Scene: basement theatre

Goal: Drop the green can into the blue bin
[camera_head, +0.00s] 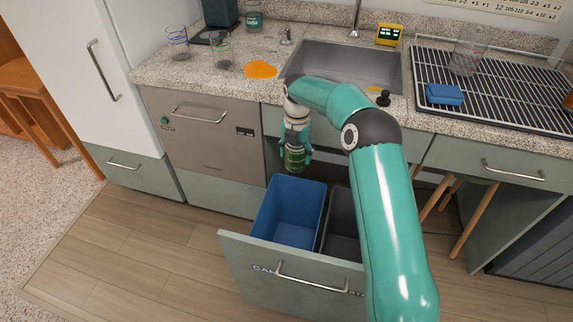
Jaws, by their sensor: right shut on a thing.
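The green can (294,159) is held upright between the fingers of my right gripper (295,153), which is shut on it. The can hangs just above the back edge of the blue bin (290,205). The blue bin stands open and looks empty inside a pulled-out drawer (290,290). My right arm reaches in from the lower right and covers part of the drawer and counter. My left gripper is not in view.
A dark bin (343,222) stands right of the blue bin in the drawer. The counter above holds a sink (340,62), an orange spill (260,69), glasses (221,50), a blue sponge (444,94) and a drying rack (500,85). The wooden floor at left is clear.

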